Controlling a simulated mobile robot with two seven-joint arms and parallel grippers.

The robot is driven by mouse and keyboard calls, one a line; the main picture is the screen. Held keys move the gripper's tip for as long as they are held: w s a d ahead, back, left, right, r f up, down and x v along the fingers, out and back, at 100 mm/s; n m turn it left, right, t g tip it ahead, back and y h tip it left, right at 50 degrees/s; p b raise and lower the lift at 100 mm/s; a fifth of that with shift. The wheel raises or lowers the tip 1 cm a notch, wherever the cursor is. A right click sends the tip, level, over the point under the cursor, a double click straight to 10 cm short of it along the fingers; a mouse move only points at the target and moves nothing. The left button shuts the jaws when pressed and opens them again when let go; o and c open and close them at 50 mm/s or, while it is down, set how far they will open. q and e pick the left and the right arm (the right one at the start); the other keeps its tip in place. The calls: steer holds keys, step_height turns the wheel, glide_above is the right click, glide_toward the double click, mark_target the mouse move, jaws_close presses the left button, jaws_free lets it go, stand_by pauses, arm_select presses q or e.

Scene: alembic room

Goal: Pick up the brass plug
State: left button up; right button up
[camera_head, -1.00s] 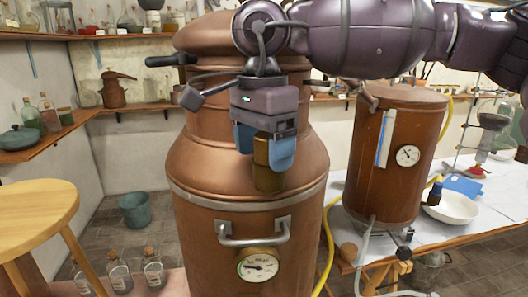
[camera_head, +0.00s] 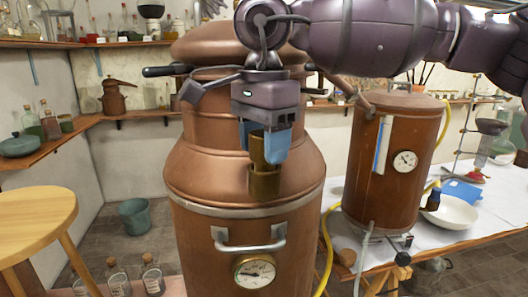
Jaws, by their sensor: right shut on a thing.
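The brass plug (camera_head: 257,152) is a dark gold cylinder between the blue fingers of my right gripper (camera_head: 263,148). The gripper is shut on it and points down from above. Just below is a brass collar (camera_head: 264,184) on the sloping shoulder of the large copper still (camera_head: 205,165). The plug's lower end overlaps the collar's rim in the picture; I cannot tell whether it is clear of it. The right finger hides part of the plug. My left gripper is not in view.
The still has a front handle (camera_head: 250,241) and a gauge (camera_head: 254,271). A second copper vessel (camera_head: 391,185) and a white bowl (camera_head: 451,213) stand on the table at right. A wooden stool (camera_head: 38,219) is at left.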

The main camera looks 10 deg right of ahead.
step_height(320, 180, up, 19)
stand_by(0.4)
steer(key=shift+f, duration=0.25)
stand_by(0.8)
